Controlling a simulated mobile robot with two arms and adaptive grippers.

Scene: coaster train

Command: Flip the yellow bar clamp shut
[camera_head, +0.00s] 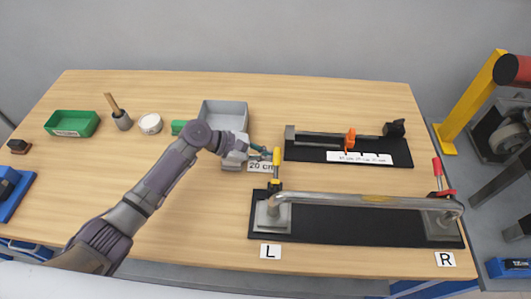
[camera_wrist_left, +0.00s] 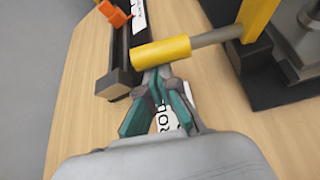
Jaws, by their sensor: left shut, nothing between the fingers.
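The yellow clamp handle (camera_head: 276,158) stands upright at the L end of the black base (camera_head: 335,222), beside the bent metal bar (camera_head: 340,200). In the left wrist view the handle's yellow grip (camera_wrist_left: 160,52) lies across the view on a metal rod, just beyond my fingertips. My left gripper (camera_head: 265,153) is shut and empty, immediately left of the upper handle; its teal fingers (camera_wrist_left: 155,76) meet at the tips. I cannot tell whether they touch the grip. My right gripper is not in view.
A red-handled clamp (camera_head: 438,172) stands upright at the R end. Behind is a black fixture (camera_head: 300,153) with an orange clamp (camera_head: 350,140). A grey bin (camera_head: 225,108), white cup (camera_head: 150,123) and green tray (camera_head: 72,124) stand to the left. The front-left tabletop is mostly clear.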

